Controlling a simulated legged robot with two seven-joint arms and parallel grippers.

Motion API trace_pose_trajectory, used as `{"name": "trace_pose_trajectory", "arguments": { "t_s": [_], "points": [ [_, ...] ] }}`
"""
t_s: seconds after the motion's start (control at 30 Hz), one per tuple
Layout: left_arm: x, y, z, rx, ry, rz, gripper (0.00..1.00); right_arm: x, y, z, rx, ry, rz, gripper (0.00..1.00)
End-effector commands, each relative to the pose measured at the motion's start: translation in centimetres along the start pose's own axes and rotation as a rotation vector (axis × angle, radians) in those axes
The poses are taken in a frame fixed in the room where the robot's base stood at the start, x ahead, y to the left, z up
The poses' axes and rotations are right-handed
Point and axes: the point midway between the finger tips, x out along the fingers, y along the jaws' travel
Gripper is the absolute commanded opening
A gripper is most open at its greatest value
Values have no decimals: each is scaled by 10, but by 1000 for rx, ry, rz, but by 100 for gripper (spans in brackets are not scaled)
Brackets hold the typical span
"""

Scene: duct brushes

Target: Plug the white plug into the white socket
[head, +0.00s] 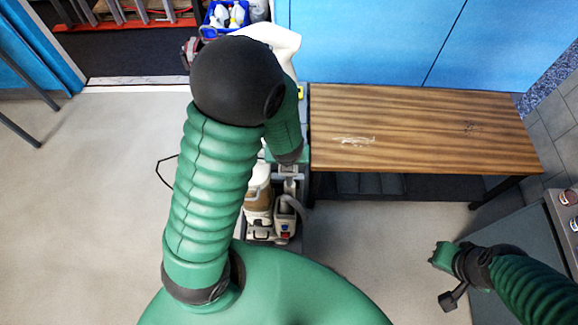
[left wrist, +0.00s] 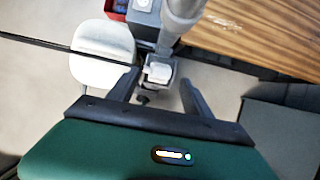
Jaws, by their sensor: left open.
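In the left wrist view a small white block (left wrist: 158,72) lies between the fingertips of my left gripper (left wrist: 160,78). A thin black cable (left wrist: 60,46) runs from the left edge toward it, so it may be the white plug, but I cannot tell for sure. My left gripper is open, with a gap beside the block. In the head view my own left arm hides this gripper and most of the work spot. I cannot make out the white socket. My right gripper (head: 446,262) hangs low at the right, away from everything; its jaws are unclear.
A brown wooden bench (head: 420,125) stands right of my left arm, before blue cabinets (head: 370,40). A beige and white cleaning machine (head: 262,205) stands below my forearm. A blue crate of bottles (head: 226,15) is behind. A grey cabinet (head: 520,235) is at right. Floor at left is clear.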

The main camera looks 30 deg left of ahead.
Motion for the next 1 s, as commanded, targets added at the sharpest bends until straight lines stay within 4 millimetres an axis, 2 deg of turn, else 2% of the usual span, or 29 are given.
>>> {"name": "trace_pose_trajectory", "arguments": {
  "t_s": [0.23, 0.5, 0.6, 0.93, 1.0],
  "points": [
    [1, 0, 0, 0, 0, 1, 58, 0, 0, 0, 0, 0, 0, 0],
    [44, -2, 2, -1, 4, 3, 58, 9, 0, 2, 0, 0, 0, 0],
    [51, -2, 3, -1, 1, 2, 58, 10, 0, 2, 0, 0, 0, 0],
    [51, -2, 3, 0, 0, 0, 58, 10, 0, 2, 0, 0, 0, 0],
    [51, -2, 3, 0, 0, 0, 50, 10, 0, 2, 0, 0, 0, 0]
  ]
}}
